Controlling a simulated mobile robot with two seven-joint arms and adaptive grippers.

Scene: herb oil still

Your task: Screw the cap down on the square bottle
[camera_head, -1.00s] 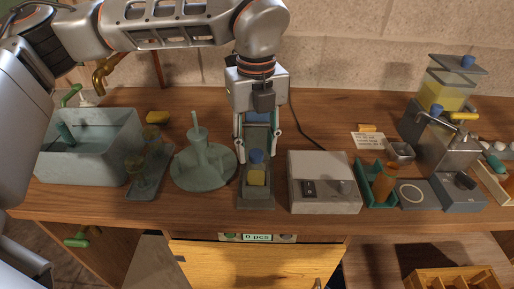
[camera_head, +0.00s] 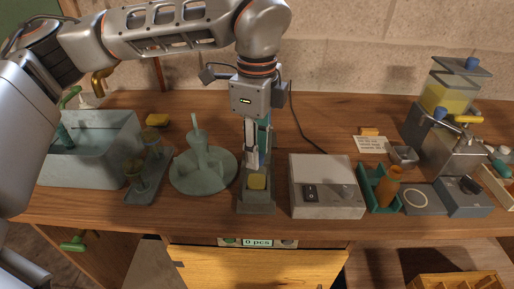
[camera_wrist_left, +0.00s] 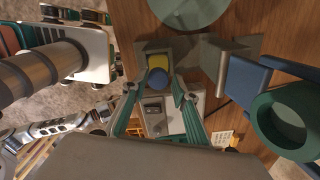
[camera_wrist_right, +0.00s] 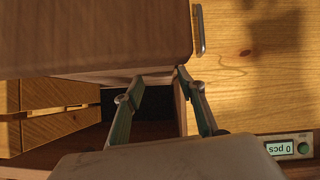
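The square bottle (camera_head: 257,182), with yellow contents, stands in a grey holder (camera_head: 257,208) at the front middle of the bench. My left gripper (camera_head: 250,163) points down over it, seen nearly edge-on, and hides the cap in the head view. In the left wrist view the blue cap (camera_wrist_left: 158,78) is on top of the bottle (camera_wrist_left: 154,60), between my two spread fingertips, with a visible gap on each side. How tightly the cap sits cannot be told. My right gripper (camera_wrist_right: 158,84) is open and empty, low by wooden furniture, outside the head view.
A pale green stand (camera_head: 203,172) is close left of the holder. A grey box with a switch (camera_head: 325,188) is close right. Further right are a teal tray (camera_head: 369,190) with an orange bottle and a metal dispenser (camera_head: 447,145). A counter display (camera_head: 257,242) reads "0 pcs".

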